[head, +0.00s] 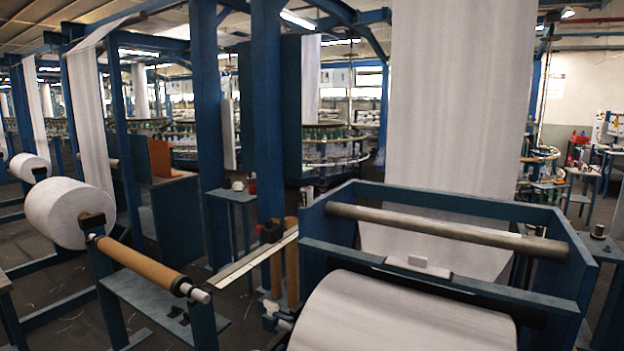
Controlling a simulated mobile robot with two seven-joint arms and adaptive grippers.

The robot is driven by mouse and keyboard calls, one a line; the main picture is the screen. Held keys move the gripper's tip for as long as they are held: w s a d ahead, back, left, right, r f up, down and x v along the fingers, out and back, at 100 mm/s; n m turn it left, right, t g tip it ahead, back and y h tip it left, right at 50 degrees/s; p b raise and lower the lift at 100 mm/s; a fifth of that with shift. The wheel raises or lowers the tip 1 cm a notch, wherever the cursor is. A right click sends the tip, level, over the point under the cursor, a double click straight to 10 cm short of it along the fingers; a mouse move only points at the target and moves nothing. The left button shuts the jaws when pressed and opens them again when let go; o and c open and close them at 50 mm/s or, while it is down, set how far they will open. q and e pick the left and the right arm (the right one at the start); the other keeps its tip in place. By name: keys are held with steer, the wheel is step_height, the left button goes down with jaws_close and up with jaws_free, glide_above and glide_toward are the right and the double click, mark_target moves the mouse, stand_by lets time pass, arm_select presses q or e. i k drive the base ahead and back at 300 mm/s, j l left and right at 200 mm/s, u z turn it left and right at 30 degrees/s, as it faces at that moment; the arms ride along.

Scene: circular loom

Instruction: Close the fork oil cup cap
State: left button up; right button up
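I cannot make out a fork oil cup or its cap in the head view; any such small part is hidden or too small to tell. Neither of my grippers shows in the head view.
A blue winding frame (430,268) with a steel bar (445,230) and a large white fabric roll (400,318) fills the front right. A cardboard-coloured roller (140,264) and a white roll (70,212) stand left. A small blue table (231,196) stands mid-view. Circular looms (335,150) stand behind.

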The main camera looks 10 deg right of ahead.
mark_target(322, 185)
steer(key=i+j, duration=0.2)
steer(key=j, duration=0.15)
steer(key=i+j, duration=0.15)
steer(key=j, duration=0.25)
steer(key=i+j+z, duration=0.1)
steer(key=j, duration=0.25)
steer(key=i+j, duration=0.45)
steer(key=j, duration=0.3)
